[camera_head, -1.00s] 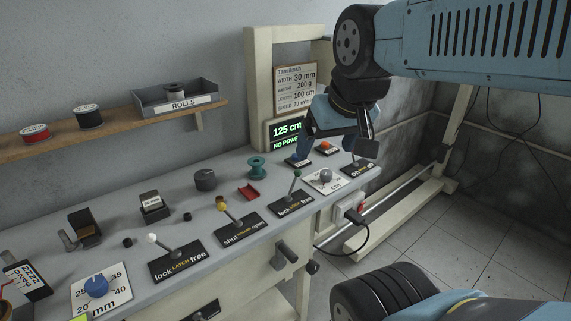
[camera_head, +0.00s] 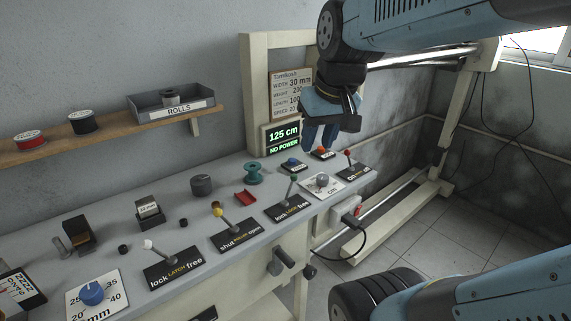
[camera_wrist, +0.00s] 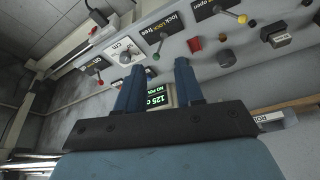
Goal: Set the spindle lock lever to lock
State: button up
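The lever with a green knob (camera_head: 294,178) stands on a black plate (camera_head: 290,209) reading "lock" at left and "free" at right, with a small yellow word that looks like LOCK. It leans slightly right, toward the "free" side, unlike the left-leaning white and yellow levers. The green knob also shows in the wrist view (camera_wrist: 154,37), beyond my fingertips. My gripper (camera_head: 320,140) is above the rear right of the bench, in front of the display and apart from the lever. In the wrist view my gripper (camera_wrist: 158,75) has its two blue fingers spread with nothing held between them.
Beside the green lever are a yellow-knobbed lever (camera_head: 217,212), a grey dial (camera_head: 322,180), a red-knobbed lever (camera_head: 347,153), a blue button (camera_head: 292,161), a red tray (camera_head: 245,197) and a green spool (camera_head: 253,172). The display (camera_head: 284,136) reads "125 cm, NO POWER". A white-knobbed lever (camera_head: 147,244) stands further left.

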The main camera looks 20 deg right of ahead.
jog(key=shift+g+y, duration=0.4)
jog(key=shift+g, duration=0.4)
jog(key=w, duration=0.1)
jog(key=w+d, duration=0.1)
jog(key=w, duration=0.1)
jog(key=w+d+f, duration=0.1)
jog(key=w, duration=0.1)
jog(key=c, duration=0.6)
jog(key=shift+g+y, duration=0.6)
jog(key=shift+g, duration=0.2)
jog(key=w+d, duration=0.1)
jog(key=w, duration=0.1)
jog(key=w+d+f, duration=0.1)
jog(key=w, duration=0.1)
jog(key=w+d+f, duration=0.1)
jog(key=shift+w+d+f, duration=0.25)
jog(key=shift+w+d, duration=0.05)
jog(key=shift+w, duration=0.1)
grip_shut()
jog(key=w+d+f+g+y, duration=0.1)
jog(key=w+d+f+y, duration=0.2)
jog(key=w+d+f, duration=0.4)
jog(key=shift+w+d+f+g, duration=0.3)
jog(key=shift+w+d+f, duration=0.05)
jog(key=shift+w+d, duration=0.35)
jog(key=shift+s, duration=0.1)
